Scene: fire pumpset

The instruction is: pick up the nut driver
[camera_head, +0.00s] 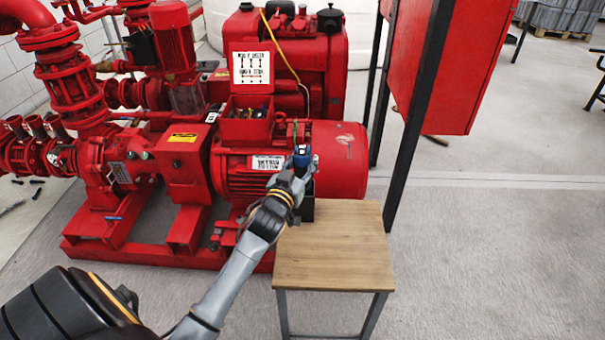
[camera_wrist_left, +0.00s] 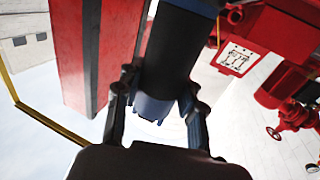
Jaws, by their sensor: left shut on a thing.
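The nut driver (camera_head: 302,156) shows as a small blue and dark piece at my left gripper (camera_head: 298,176), above the far left corner of the small wooden table. In the left wrist view a thick dark handle (camera_wrist_left: 172,45) with a blue end (camera_wrist_left: 152,108) lies between the two fingers of the left gripper (camera_wrist_left: 158,105), which are shut on it. The rest of the driver is hidden or out of frame. My right gripper is in neither view.
The red motor (camera_head: 340,155) of the pumpset stands close behind. A red cabinet (camera_head: 440,65) on black legs is at right. Grey floor is free at right.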

